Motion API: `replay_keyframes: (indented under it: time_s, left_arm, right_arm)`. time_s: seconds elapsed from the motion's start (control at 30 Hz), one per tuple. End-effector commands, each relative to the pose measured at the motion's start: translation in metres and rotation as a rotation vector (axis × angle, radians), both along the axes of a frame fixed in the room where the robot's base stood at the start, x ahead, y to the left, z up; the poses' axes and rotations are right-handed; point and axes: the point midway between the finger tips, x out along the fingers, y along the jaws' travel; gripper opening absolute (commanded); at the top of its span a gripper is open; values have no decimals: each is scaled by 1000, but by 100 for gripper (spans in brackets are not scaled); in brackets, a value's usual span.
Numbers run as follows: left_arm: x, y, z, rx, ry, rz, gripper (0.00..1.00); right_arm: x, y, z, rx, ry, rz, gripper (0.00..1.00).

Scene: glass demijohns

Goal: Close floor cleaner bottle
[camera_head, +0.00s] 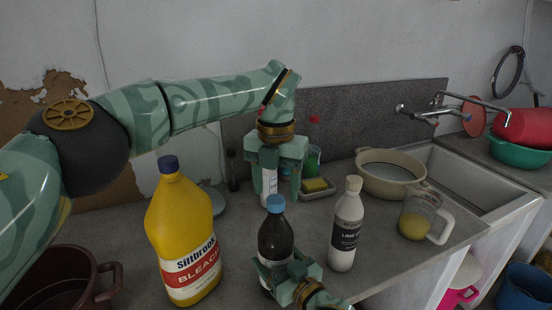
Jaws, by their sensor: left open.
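A dark bottle with a blue cap (275,203) on its top stands upright on the counter; I take this dark bottle (275,238) to be the floor cleaner, though its label is hidden. My right gripper (282,268) comes from the bottom edge and has its fingers around the bottle's lower body.
A yellow bleach bottle (183,235) stands to the left, a white bottle (346,225) close to the right. A measuring jug (418,215), a beige basin (390,173) and a sponge dish (318,188) are further right and back. A brown pot (100,283) stands lower left.

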Motion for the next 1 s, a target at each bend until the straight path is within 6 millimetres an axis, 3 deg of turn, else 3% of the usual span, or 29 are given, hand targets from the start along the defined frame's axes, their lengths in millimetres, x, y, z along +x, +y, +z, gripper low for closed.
replay_keyframes:
  time_s: [0.2,0.4,0.6,0.87,0.9,0.97,1.0]
  left_arm:
    - [1,0,50,0,-4,2,58]
    - [1,0,81,2,-1,2,58]
    - [0,0,94,-1,-1,-1,58]
    - [0,0,94,-1,0,-1,58]
    - [0,0,94,-1,0,-1,58]
    - [0,0,94,-1,0,-1,58]
    - [0,0,94,-1,0,-1,58]
  right_arm:
    - [0,0,0,-1,0,0,8]
    - [0,0,0,-1,0,0,8]
    - [0,0,0,-1,0,0,8]
    - [0,0,0,-1,0,0,8]
    - [0,0,0,-1,0,0,83]
    - [0,0,0,-1,0,0,97]
    - [0,0,0,-1,0,0,97]
